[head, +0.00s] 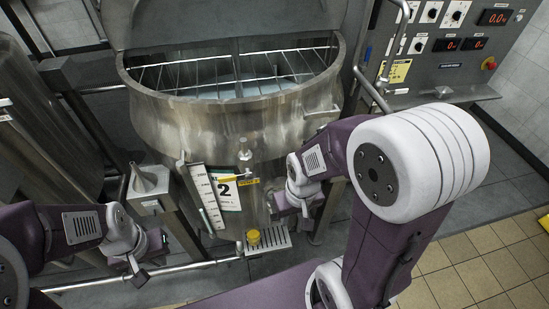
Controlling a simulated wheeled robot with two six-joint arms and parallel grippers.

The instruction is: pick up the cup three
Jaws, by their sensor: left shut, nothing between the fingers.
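A small yellow cup (253,238) stands on a slotted metal drip tray (277,240) below the front of the mixer. It is too small to read any number on it, so I cannot tell whether it is cup three. My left gripper (139,279) is shut and empty at the lower left, apart from the yellow cup and to its left. My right gripper (274,205) is in front of the mixer, above and slightly right of the cup. Its fingers are too small and dark to tell open from shut.
The steel mixer (190,125) marked 2 has a wire grid over its opening. A horizontal pipe (190,267) runs low in front. A control panel (440,45) is at the upper right. Tiled floor (480,265) lies open at the right.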

